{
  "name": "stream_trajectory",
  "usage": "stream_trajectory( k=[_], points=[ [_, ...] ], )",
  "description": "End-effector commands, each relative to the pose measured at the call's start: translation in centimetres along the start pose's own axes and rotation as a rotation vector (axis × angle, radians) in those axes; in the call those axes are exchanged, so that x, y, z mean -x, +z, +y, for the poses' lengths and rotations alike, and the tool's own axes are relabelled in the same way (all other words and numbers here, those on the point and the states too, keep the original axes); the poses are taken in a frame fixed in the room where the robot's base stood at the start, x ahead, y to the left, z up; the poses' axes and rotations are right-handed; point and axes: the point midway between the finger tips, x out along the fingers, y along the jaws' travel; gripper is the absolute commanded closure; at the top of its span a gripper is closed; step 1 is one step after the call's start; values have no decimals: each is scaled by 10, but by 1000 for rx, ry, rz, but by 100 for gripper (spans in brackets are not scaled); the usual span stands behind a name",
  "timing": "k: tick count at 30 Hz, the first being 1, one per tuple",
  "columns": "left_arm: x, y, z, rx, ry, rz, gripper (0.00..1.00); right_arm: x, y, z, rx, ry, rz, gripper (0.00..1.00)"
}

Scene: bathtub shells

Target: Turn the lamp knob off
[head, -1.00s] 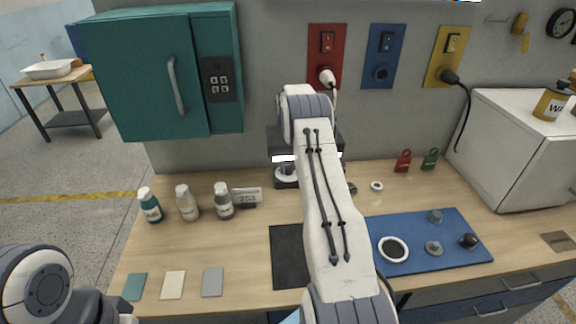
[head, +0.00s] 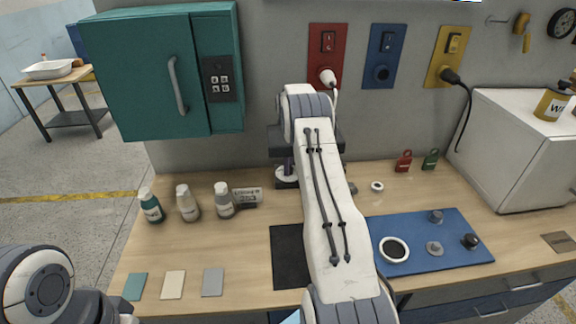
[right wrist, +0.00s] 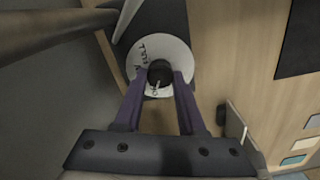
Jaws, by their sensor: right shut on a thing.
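The lamp knob (right wrist: 160,70) is a small dark round knob in the middle of a white round dial (right wrist: 174,47) with dark lettering, in the right wrist view. My right gripper (right wrist: 160,80) has its two purple fingers on either side of the knob and is shut on it. In the head view the dial (head: 286,173) shows only partly, left of my right arm near the wall. My arm hides the knob there. The lettering is too small to read surely. My left gripper is out of view; only part of my left arm shows at lower left.
A teal cabinet (head: 160,75) hangs at left above several bottles (head: 188,203). A black mat (head: 287,260) lies in front of the dial. A blue mat (head: 440,258) with small parts lies at right. A white box-like appliance (head: 500,150) stands at far right.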

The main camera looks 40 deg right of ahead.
Motion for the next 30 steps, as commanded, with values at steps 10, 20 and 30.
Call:
stream_trajectory(
  k=[10,20,30],
  points=[
    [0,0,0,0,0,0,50,3,-1,2,37,7,4,100],
    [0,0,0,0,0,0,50,3,-1,1,36,6,3,34],
    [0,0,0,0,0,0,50,1,0,0,30,2,1,31]
  ],
)
